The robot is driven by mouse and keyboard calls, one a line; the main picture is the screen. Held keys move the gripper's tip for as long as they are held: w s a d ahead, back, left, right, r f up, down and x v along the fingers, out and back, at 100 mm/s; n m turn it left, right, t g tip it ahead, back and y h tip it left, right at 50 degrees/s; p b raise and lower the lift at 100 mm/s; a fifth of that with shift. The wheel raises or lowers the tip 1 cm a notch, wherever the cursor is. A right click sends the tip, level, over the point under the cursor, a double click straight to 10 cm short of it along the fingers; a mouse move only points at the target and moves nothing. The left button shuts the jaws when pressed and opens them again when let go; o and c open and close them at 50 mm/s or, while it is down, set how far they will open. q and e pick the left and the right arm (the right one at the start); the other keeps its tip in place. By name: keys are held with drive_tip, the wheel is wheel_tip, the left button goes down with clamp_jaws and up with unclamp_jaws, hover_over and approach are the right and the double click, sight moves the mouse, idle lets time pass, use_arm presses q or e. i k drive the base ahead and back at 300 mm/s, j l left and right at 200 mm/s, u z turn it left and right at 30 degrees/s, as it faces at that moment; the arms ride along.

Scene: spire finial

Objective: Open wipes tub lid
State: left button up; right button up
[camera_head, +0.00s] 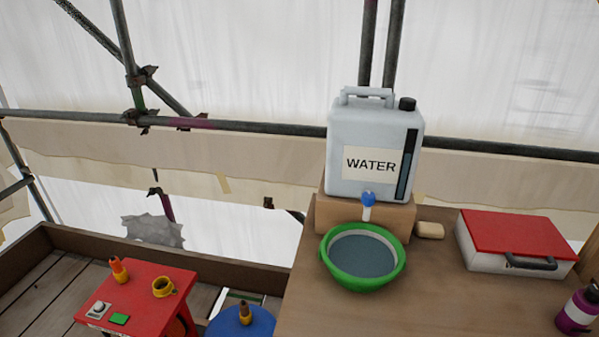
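Nothing in view is clearly labelled as a wipes tub. A white box with a flat red lid (520,233) stands on the brown bench at the right; its lid is shut and a dark handle is on its front. A blue round object (222,325) is cut off by the bottom edge, with a small brown item (245,313) on top; I cannot tell if it is a tub. Neither of my grippers is in view.
The bench (440,300) holds a water container (345,130) on a block, a green basin (330,267), a soap-like block (430,230) and a purple bottle (579,309). A red stand (140,290) with small items is at lower left. Scaffold poles cross behind.

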sight(508, 235)
drive_tip(key=z, duration=1.55)
